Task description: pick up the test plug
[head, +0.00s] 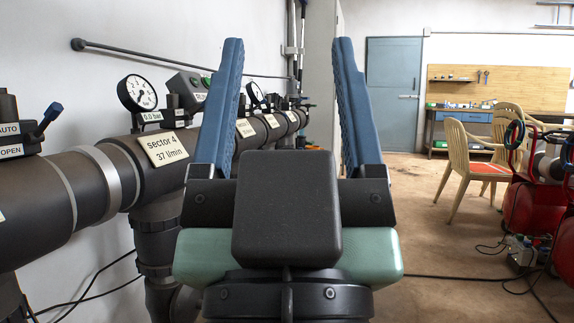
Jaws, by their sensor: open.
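My gripper (288,110) is in the middle of the head view with its two blue fingers pointing up and spread wide apart. Nothing is between the fingers. I cannot make out a test plug in this view. My gripper hides part of the pipe and the floor behind it.
A dark manifold pipe (115,168) with a "sector 4" label (164,149) and a gauge (137,93) runs along the left wall. Wooden chairs (462,160) and red tanks (527,207) stand at right. A workbench (462,131) and blue door (392,95) are behind. Cables cross the floor.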

